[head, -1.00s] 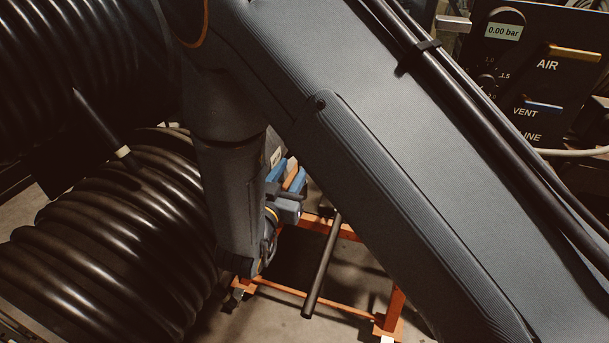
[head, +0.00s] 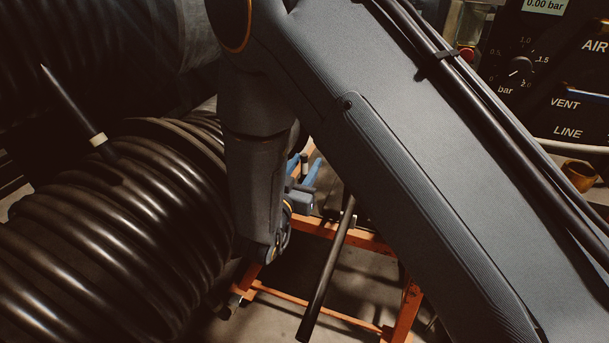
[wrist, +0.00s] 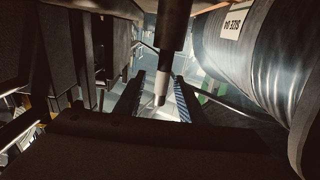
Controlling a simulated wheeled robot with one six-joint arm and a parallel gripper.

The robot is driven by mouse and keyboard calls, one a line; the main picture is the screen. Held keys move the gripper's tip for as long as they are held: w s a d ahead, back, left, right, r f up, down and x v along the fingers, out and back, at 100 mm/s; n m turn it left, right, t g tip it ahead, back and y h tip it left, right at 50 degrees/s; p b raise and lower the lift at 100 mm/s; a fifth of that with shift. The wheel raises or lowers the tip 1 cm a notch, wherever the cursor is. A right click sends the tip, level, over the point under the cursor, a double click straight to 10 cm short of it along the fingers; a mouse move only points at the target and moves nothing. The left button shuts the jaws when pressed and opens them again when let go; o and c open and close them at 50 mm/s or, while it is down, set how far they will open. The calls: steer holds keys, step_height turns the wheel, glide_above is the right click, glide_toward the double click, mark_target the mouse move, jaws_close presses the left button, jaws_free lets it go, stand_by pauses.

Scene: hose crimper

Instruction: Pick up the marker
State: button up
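In the wrist view, a dark cylinder with a pale lower end (wrist: 161,86) hangs in from the top edge. It looks like the marker, but I cannot be sure. My gripper (wrist: 160,82) is open, with a blue-padded finger on each side of the pale end and a visible gap to each. Whether the end lies fully between the fingers in depth is unclear. In the head view my gripper (head: 303,178) is small and partly hidden behind my arm. A pointed dark rod with a cream band (head: 70,105) leans at the big coil on the left.
Black ribbed hose coils (head: 120,230) fill the left. An orange-framed cart (head: 300,298) stands below my gripper, with a dark bar (head: 328,270) slanting across it. A control panel (head: 560,75) is at upper right. A drum labelled with a size (wrist: 250,60) is close on the wrist view's right.

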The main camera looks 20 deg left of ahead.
steer(key=w, duration=0.4)
steer(key=shift+w+f, duration=0.1)
steer(key=shift+f, duration=0.15)
jaws_close()
